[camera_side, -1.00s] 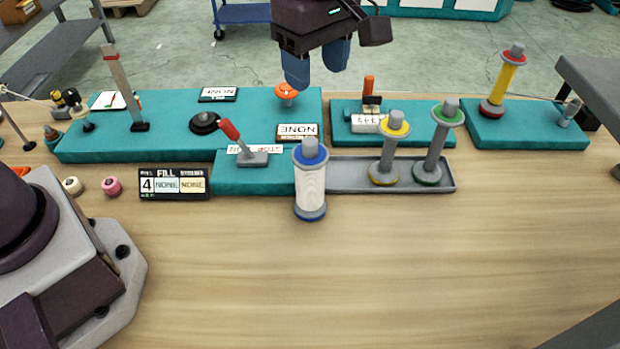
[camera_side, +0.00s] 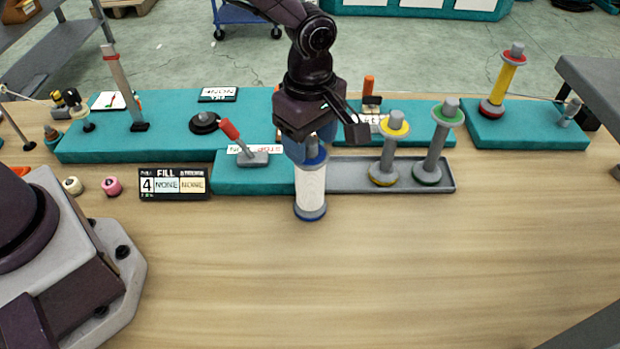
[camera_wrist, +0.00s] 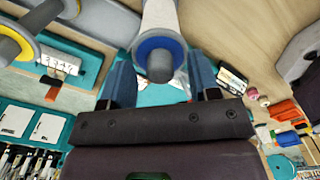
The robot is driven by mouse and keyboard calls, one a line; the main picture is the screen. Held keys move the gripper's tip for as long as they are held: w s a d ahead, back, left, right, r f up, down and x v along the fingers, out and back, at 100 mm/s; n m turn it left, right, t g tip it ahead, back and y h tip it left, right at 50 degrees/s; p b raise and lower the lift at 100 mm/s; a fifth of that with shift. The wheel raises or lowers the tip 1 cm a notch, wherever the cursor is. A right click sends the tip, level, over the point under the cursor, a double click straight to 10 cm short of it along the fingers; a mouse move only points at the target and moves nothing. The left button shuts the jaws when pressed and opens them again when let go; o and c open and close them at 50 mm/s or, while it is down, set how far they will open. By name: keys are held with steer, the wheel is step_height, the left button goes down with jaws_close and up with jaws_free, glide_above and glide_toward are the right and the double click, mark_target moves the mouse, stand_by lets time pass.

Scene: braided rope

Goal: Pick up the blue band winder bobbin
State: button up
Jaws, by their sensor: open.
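The blue band winder bobbin (camera_side: 311,190) stands upright on the wooden table at the front of the teal base. It has blue rings at top and bottom and a white wound body. My gripper (camera_side: 309,150) is above it, with the blue fingers down around its top. In the wrist view the bobbin (camera_wrist: 160,45) lies between the two open fingertips of my gripper (camera_wrist: 160,75). Contact cannot be told. The bobbin's top knob is partly hidden by my gripper in the side view.
A yellow-ringed bobbin (camera_side: 385,172) and a green-ringed bobbin (camera_side: 430,168) stand in the grey tray (camera_side: 340,182) to the right. A red-handled lever (camera_side: 236,138) is close on the left, and a FILL sign (camera_side: 174,184) stands further left. The front of the table is clear.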

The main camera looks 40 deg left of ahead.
steer(key=shift+f, duration=0.25)
jaws_close()
steer(key=shift+r, duration=0.2)
